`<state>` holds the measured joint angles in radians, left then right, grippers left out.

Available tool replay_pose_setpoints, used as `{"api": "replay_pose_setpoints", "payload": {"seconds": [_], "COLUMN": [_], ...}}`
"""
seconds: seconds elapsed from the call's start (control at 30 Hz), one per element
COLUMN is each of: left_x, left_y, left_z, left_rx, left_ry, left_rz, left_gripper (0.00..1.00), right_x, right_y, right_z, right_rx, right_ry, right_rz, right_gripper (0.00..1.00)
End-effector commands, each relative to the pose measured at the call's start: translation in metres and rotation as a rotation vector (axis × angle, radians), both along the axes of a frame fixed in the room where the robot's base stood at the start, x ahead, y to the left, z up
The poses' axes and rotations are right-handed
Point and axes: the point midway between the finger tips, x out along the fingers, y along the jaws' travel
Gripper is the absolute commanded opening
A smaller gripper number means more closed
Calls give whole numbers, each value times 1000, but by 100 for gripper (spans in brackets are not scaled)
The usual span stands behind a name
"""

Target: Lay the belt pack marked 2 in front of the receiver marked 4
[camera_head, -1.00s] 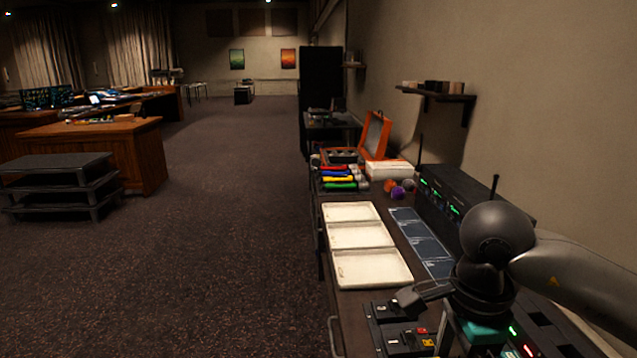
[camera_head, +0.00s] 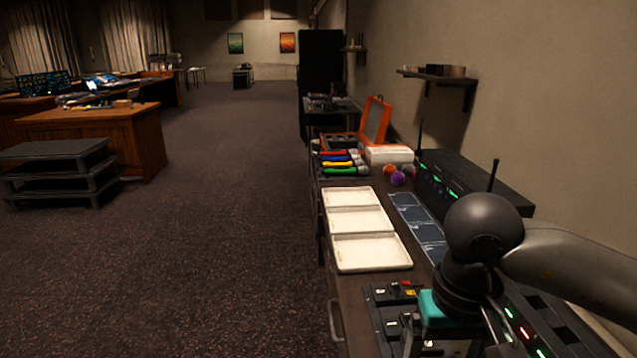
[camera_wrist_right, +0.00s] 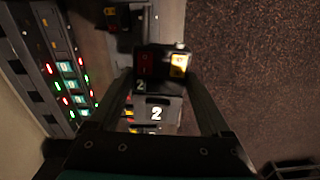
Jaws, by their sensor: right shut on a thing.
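The belt pack marked 2 (camera_wrist_right: 150,66) is a small black box with a red and a yellow switch. It shows in the right wrist view between the fingertips of my right gripper (camera_wrist_right: 158,82), which is shut on it. A grey face with a large white 2 (camera_wrist_right: 156,113) lies just below it in that view. In the head view my right wrist hides the held pack. A black receiver bank with green lights (camera_head: 440,188) stands along the wall, and more red and green lights (camera_head: 525,333) show beside my wrist. No receiver number is legible. My left gripper is out of view.
A dark holder with other packs (camera_head: 392,300) lies at the desk's front edge. Pale trays (camera_head: 370,253) and dark blue marked pads (camera_head: 420,232) lie beyond it. Coloured rolled items (camera_head: 340,162), an orange case (camera_head: 376,120) and small balls (camera_head: 397,178) are farther back.

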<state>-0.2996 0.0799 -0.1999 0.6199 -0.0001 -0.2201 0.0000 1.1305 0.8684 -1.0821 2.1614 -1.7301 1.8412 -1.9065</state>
Motion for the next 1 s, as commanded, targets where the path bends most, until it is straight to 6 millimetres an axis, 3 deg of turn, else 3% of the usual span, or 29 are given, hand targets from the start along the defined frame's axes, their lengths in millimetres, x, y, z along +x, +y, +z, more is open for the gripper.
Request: {"api": "replay_pose_setpoints", "payload": {"seconds": [0.27,0.47,1.0], "left_x": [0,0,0], "left_y": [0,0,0], "left_z": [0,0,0], "left_rx": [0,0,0], "left_ry": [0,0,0], "left_rz": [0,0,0], "left_gripper": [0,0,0], "right_x": [0,2,17], "right_y": [1,-1,-16], "right_z": [0,0,0], "right_rx": [0,2,11], "right_ry": [0,-1,-7], "right_rz": [34,-87,-1014], "right_gripper": [9,9,9]}}
